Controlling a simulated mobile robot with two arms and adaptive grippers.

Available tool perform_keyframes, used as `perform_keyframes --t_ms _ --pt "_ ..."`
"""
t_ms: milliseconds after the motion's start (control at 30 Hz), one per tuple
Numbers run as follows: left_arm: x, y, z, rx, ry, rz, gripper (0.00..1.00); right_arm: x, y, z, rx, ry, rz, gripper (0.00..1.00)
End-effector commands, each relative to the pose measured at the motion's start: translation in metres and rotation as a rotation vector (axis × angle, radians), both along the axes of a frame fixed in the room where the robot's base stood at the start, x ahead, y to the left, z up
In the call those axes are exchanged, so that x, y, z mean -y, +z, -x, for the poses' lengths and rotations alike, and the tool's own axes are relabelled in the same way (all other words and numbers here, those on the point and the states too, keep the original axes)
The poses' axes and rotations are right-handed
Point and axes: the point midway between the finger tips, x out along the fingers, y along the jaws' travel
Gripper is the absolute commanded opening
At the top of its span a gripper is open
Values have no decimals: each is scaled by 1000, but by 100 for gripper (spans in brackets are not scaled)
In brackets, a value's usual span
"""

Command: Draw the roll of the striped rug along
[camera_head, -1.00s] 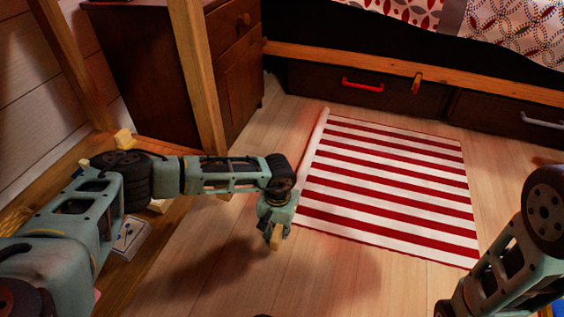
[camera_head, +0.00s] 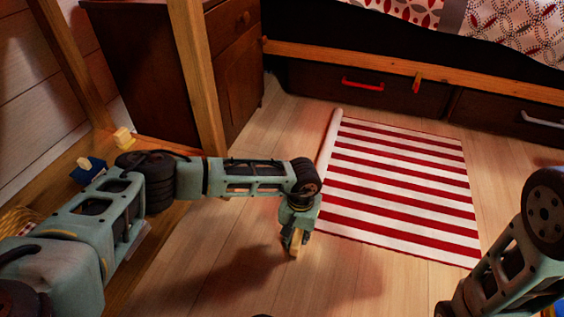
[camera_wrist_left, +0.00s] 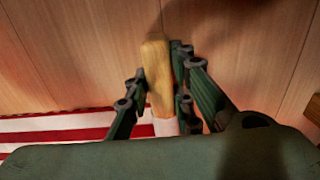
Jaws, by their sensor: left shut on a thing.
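The striped rug (camera_head: 400,185), red and white, lies flat on the floor, with a pale roll (camera_head: 329,145) along its left edge. My left gripper (camera_head: 294,240) is at the near end of this roll. In the left wrist view, the left gripper (camera_wrist_left: 158,85) is shut on a wooden rod end (camera_wrist_left: 156,62), with a white part of the roll (camera_wrist_left: 165,127) below it between the fingers. My left wrist hides part of the roll's near end in the head view. My right arm shows at the right edge, but its gripper is not seen.
A dark wooden cabinet (camera_head: 165,70) and a wooden post (camera_head: 199,80) stand at the back left. The bed's drawers (camera_head: 365,92) lie behind the rug. Bare floor (camera_head: 370,285) is free in front of the rug.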

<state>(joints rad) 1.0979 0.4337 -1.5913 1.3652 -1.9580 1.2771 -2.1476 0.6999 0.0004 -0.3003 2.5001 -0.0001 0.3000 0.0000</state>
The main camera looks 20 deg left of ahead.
Motion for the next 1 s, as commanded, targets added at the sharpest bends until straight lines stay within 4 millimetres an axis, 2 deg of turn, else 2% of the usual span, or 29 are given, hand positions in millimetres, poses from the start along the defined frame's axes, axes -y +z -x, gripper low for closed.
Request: perform_keyframes --t_ms 100,467,1000 --pt "8 0 -1 2 -1 1 0 0 -2 0 0 0 0 40" --pt "10 0 -1 2 0 1 0 0 -3 0 0 0 0 40" --pt "57 0 -1 3 -1 2 0 0 -18 0 0 0 0 40"
